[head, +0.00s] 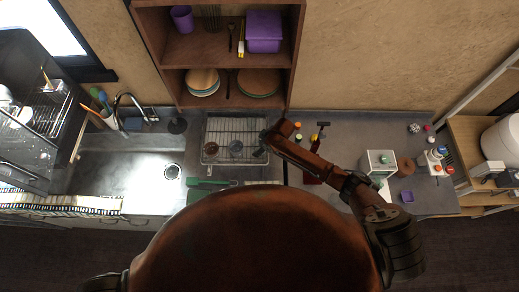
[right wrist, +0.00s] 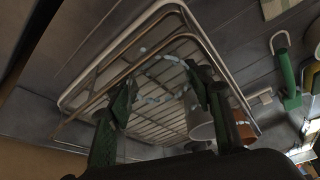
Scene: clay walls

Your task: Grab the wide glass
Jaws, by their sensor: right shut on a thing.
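The wide glass (right wrist: 158,72) is clear, with its rim glinting between the two fingers of my right gripper (right wrist: 160,80) in the right wrist view. The gripper is shut on it. The wire rack (right wrist: 90,75) lies behind the glass. In the head view my right gripper (head: 260,145) is at the right side of the wire rack (head: 235,126), beside a clear glass (head: 236,149). The fingers and the glass are small there, so the contact is hard to see.
A brown cup (head: 211,148) stands on the rack at left. A whitish cup (right wrist: 200,122) and an orange cup (right wrist: 241,126) are close to my right finger. A red bottle (head: 311,172) and a white box (head: 379,164) stand right of the rack. The sink (head: 140,172) is left.

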